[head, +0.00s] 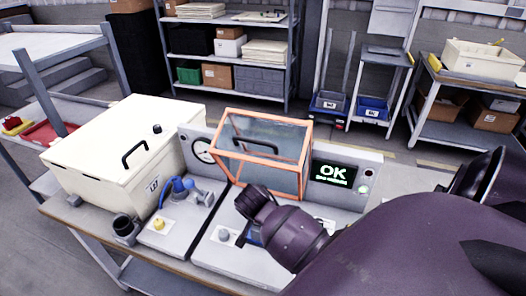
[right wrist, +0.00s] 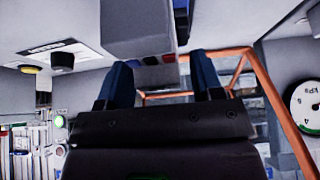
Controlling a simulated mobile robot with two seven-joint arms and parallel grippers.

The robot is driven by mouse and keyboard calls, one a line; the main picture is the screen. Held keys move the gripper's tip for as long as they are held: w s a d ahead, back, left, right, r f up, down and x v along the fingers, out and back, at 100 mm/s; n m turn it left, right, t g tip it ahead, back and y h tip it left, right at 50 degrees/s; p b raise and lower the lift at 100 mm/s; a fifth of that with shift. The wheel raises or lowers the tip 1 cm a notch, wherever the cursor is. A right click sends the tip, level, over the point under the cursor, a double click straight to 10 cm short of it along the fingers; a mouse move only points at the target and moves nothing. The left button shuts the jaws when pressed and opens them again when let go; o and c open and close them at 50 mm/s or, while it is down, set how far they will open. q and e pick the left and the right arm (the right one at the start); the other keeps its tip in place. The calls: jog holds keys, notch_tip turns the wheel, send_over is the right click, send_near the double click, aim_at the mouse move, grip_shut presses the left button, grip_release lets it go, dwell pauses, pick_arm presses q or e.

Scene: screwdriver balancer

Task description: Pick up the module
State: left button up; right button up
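A grey block (right wrist: 138,30), probably the module, is close in front of my right gripper (right wrist: 160,60) in the right wrist view. The two dark blue fingers are spread apart. The block overlaps the gap between them, and I see no clear grip on it. In the head view my purple right arm comes in from the right and hides most of the gripper and the block. Something blue shows just left of my wrist there, and I cannot tell what it is. My left gripper is not in view.
An orange-framed clear cover (head: 262,125) stands raised behind my right wrist. Beside it are a gauge (head: 203,151) and a display (head: 333,174) reading "OK".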

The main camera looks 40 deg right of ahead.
grip_shut()
jog(key=shift+r, duration=0.1)
jog(key=shift+w+r, duration=0.1)
jog(key=shift+r, duration=0.15)
jog(key=r, duration=0.3)
jog(key=shift+s+r, duration=0.1)
jog(key=shift+s, duration=0.1)
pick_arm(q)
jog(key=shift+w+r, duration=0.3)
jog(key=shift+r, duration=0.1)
pick_arm(e)
jog(key=s+d+r, duration=0.1)
jog(key=s+d, duration=0.3)
jog(key=s, duration=0.4)
jog(key=s+d+r, duration=0.1)
jog(key=s+d, duration=0.3)
jog(key=s, duration=0.3)
jog(key=shift+s+d, duration=0.15)
jog(key=shift+s, duration=0.25)
jog(key=shift+r, duration=0.1)
